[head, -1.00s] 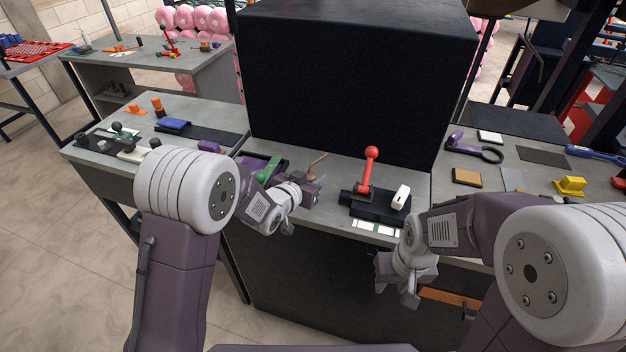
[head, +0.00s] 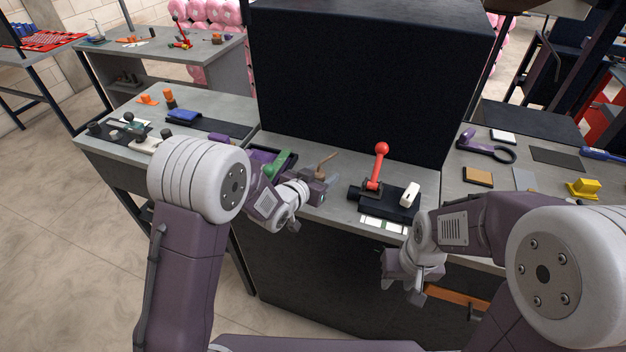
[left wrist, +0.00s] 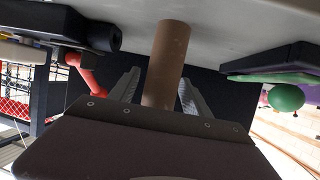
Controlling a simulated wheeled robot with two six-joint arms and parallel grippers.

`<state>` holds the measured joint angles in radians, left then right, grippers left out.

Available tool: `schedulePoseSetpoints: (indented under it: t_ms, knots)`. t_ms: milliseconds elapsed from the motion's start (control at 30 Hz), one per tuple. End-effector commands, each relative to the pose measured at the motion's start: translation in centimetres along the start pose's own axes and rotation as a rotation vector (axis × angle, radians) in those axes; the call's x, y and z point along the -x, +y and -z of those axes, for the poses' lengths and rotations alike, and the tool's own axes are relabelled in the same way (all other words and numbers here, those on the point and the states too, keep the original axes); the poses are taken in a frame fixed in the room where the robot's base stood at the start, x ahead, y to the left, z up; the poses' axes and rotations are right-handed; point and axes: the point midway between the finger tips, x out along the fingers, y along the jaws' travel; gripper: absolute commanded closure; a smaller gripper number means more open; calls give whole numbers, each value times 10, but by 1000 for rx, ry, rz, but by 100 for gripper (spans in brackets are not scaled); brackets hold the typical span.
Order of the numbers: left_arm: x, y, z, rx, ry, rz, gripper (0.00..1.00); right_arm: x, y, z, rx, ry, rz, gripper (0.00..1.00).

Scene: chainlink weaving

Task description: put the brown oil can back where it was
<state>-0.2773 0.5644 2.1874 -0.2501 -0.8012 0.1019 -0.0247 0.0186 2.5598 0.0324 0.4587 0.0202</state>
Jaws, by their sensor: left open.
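The brown oil can (head: 325,168) stands on the grey middle bench, its thin spout rising above my left gripper (head: 318,190). In the left wrist view, the can's plain brown body (left wrist: 166,60) lies between the two fingers of my left gripper (left wrist: 158,92). The fingers are open, one on each side of it; whether either touches it cannot be told. In the head view, the gripper hides most of the can's body. My right gripper (head: 408,278) hangs in front of the bench's front edge, with no object visible in it.
A purple tray with a green item (head: 281,163) is left of the can. A black fixture with a red-knobbed lever (head: 381,150) and a white block (head: 409,194) stands to the right. A large black box (head: 365,75) closes off the back.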

Motion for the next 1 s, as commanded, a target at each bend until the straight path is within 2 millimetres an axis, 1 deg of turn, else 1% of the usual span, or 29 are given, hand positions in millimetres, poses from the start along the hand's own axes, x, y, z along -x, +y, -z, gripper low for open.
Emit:
schedulePoseSetpoints:
  t_ms: [100,333,400,500,600,767,1000]
  knots:
    - [25,0,-1,1,2,2,44,-4,0,-1,0,-1,0,64]
    - [84,0,0,0,3,2,44,-6,0,-1,0,-1,0,64]
    - [87,0,-6,0,8,-3,44,-26,0,-3,0,0,0,64]
    - [97,1,-4,1,8,-5,44,-39,1,-4,0,-1,0,64]
    - [105,0,-4,0,5,-2,44,-46,1,-5,0,-1,0,64]
    - [111,0,-2,1,0,1,44,-48,1,-5,0,-1,0,64]
    - [112,0,-2,1,-2,2,44,-47,1,-5,0,0,0,64]
